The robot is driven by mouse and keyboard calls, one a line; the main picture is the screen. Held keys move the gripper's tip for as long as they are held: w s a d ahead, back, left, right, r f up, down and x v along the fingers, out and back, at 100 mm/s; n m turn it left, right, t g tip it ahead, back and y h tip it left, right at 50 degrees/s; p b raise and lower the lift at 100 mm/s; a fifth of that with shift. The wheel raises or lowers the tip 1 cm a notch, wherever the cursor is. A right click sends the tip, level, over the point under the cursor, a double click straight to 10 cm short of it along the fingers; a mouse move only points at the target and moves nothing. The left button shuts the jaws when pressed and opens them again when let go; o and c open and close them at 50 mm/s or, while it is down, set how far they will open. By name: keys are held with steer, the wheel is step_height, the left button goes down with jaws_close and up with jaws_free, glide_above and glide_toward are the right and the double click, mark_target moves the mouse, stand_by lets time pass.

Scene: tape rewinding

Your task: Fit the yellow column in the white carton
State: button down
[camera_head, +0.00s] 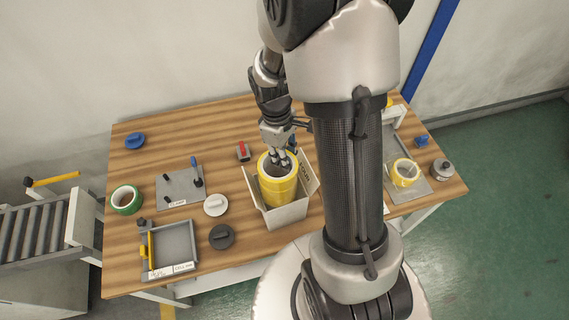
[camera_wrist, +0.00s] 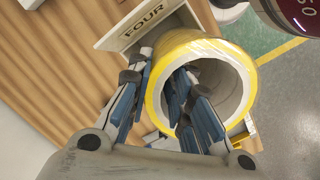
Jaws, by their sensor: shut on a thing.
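The yellow column (camera_head: 277,190) is a tall hollow roll, roughly upright. It stands out above the white carton (camera_head: 288,216), its lower end inside the open walls. I cannot tell whether it touches the carton floor. My gripper (camera_head: 282,160) is at the column's top rim, shut on its wall. In the wrist view, one blue-padded finger of my gripper (camera_wrist: 155,103) is outside the column (camera_wrist: 244,75) and the other is inside its hollow. A carton panel marked FOUR (camera_wrist: 144,23) shows beyond the column.
A green roll (camera_head: 126,199) and a clamp plate (camera_head: 181,189) are farther left. A yellow roll (camera_head: 405,173) sits right of my arm.

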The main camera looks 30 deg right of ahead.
step_height(320, 180, up, 5)
steer(key=shift+f+p, duration=0.1)
steer(key=shift+p, duration=0.4)
steer(key=shift+w+d+r+n+p, duration=0.2)
steer(key=shift+w+r+n+p, duration=0.1)
steer(key=shift+r+n, duration=0.1)
steer(key=shift+w+d+n, duration=0.15)
steer(key=shift+w+n, duration=0.1)
steer(key=shift+n, duration=0.05)
steer(key=shift+f, duration=0.15)
